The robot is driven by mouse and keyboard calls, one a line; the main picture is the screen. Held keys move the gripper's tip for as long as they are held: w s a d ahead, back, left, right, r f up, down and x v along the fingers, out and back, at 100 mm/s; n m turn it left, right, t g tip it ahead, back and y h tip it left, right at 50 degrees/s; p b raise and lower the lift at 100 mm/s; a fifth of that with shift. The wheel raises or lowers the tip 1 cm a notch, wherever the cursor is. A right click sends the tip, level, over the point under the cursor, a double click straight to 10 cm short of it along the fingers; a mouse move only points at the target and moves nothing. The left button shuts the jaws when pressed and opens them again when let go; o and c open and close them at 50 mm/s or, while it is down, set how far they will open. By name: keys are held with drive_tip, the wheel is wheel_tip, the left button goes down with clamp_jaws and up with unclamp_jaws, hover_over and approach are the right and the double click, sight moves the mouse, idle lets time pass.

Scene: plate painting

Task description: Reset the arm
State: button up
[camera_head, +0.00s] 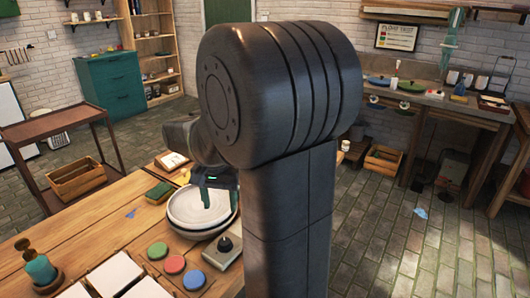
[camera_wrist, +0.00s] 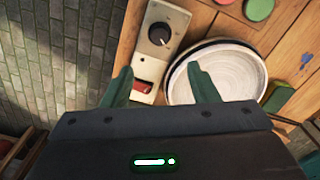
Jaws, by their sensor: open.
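My gripper (camera_head: 218,197) is open and empty. In the head view it hangs over the white round plate (camera_head: 187,213) on the wooden table, with my dark arm filling the middle of the picture. In the wrist view, the two green fingers of my gripper (camera_wrist: 162,78) are spread apart. The white plate (camera_wrist: 225,72) lies beyond the right finger. A control box with a black knob and a red switch (camera_wrist: 155,45) shows beyond and between the fingers. My arm hides part of the table and room in the head view.
Red, green and blue discs (camera_head: 174,265), white tiles (camera_head: 115,273), a teal bottle (camera_head: 40,268) and a green sponge (camera_head: 159,191) lie on the table. A wooden cart (camera_head: 55,128) stands at left. A workbench (camera_head: 430,101) stands at the back right, with open stone floor before it.

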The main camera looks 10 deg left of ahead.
sight(225, 241)
wheel_tip(225, 241, down, 14)
drive_tip(key=shift+b, duration=0.8)
drive_tip(key=shift+r, duration=0.1)
